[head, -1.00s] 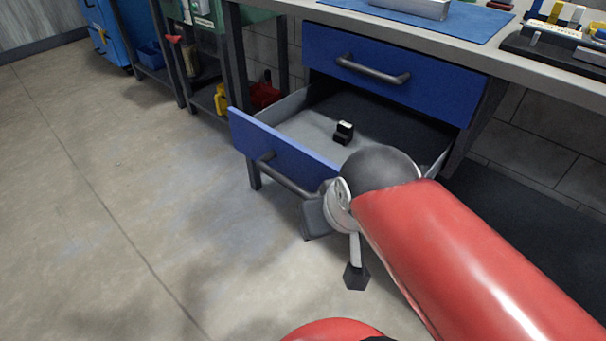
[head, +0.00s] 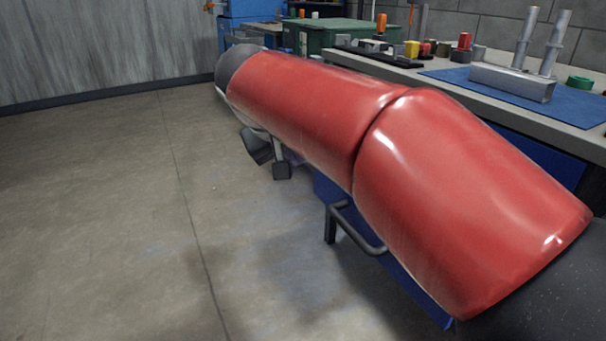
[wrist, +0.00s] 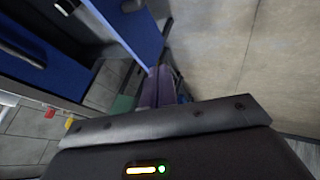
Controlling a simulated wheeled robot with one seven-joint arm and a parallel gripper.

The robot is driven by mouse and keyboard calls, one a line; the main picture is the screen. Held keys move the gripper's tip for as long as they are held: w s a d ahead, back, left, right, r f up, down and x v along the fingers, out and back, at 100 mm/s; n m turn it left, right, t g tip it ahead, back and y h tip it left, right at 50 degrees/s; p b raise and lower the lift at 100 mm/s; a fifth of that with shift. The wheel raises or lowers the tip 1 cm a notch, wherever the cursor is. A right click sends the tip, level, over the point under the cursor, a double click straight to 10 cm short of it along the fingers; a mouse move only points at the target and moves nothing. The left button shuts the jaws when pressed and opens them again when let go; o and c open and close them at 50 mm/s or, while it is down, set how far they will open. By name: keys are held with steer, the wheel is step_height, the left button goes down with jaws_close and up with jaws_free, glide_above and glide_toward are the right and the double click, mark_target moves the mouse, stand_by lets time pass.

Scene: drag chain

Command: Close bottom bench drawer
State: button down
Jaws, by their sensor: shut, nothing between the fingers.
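The bottom bench drawer is blue with a dark bar handle. In the head view its front (head: 415,290) and handle (head: 350,230) show below my red arm, which hides most of the drawer. In the wrist view the drawer front (wrist: 137,30) stands out from the bench, with the dark drawer inside and a small dark and white object (wrist: 66,5) beside it, so the drawer is open. My gripper (head: 269,161) is shut and empty, beyond the drawer's far end in the head view, above the floor. I cannot tell whether it touches the drawer.
The upper blue drawer (wrist: 40,68) looks closed in the wrist view. The bench top carries a blue mat (head: 575,110), a metal block (head: 512,82) and several small parts. A green cabinet (head: 320,38) stands farther back. The floor (head: 110,220) on the left is clear.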

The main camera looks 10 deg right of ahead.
glide_toward(325, 178)
step_height(325, 178, down, 4)
steer(key=w, duration=0.2)
steer(key=shift+w+d+b, duration=0.15)
steer(key=shift+d+b, duration=0.3)
steer(key=shift+d, duration=0.3)
steer(key=w+d+p, duration=0.3)
steer(key=d, duration=0.7)
steer(key=w+d+p, duration=0.2)
steer(key=w+d, duration=0.1)
steer(key=d, duration=0.7)
steer(key=shift+w+p, duration=0.3)
steer(key=shift+p, duration=0.1)
steer(key=shift+a, duration=0.1)
